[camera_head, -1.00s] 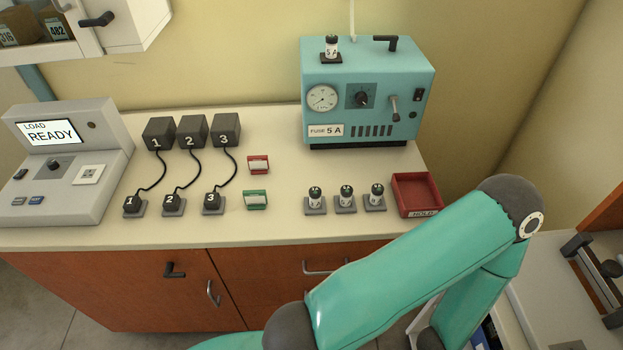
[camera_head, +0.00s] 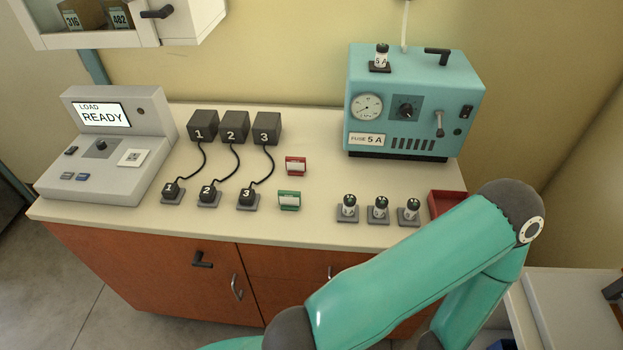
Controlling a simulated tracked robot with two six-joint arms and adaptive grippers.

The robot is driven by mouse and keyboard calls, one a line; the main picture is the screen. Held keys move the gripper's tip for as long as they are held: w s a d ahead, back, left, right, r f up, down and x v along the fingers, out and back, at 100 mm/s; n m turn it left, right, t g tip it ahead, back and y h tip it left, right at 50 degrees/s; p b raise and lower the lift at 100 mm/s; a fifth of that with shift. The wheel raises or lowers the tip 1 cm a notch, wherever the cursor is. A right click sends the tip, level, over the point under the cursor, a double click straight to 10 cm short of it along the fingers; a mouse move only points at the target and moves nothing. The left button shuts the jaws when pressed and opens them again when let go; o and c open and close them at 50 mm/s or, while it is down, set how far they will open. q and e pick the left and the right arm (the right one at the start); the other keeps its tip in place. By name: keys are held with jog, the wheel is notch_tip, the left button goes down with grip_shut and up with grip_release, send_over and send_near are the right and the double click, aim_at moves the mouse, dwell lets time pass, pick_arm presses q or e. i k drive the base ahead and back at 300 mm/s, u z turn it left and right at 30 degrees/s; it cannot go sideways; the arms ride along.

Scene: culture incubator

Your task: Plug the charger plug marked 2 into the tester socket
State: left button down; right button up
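The plug marked 2 (camera_head: 207,193) sits on a small grey stand near the bench's front edge, between the plugs marked 1 (camera_head: 171,188) and 3 (camera_head: 247,196). A dark cord joins it to the black charger block marked 2 (camera_head: 233,128) behind. The grey tester (camera_head: 88,172) stands at the left end of the bench with its display reading LOAD READY. Its white socket (camera_head: 132,157) is on the sloped top, with nothing in it. My green arm crosses the lower right. Neither of my grippers is in view.
A teal machine (camera_head: 415,105) stands at the back right. Several labelled fuses on stands, including one fuse (camera_head: 348,205), a red tray (camera_head: 447,200), a red holder (camera_head: 296,165) and a green holder (camera_head: 289,200) occupy the bench. A white wall cabinet (camera_head: 150,28) hangs above left.

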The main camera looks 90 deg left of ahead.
aim_at(208, 193)
jog(key=z, duration=1.35)
jog(key=i, duration=0.1)
jog(key=u, duration=2.3)
jog(key=i, duration=0.2)
jog(key=u, duration=1.9)
jog(key=i, duration=0.2)
jog(key=u, duration=1.95)
jog(key=i, duration=0.35)
jog(key=z, duration=0.5)
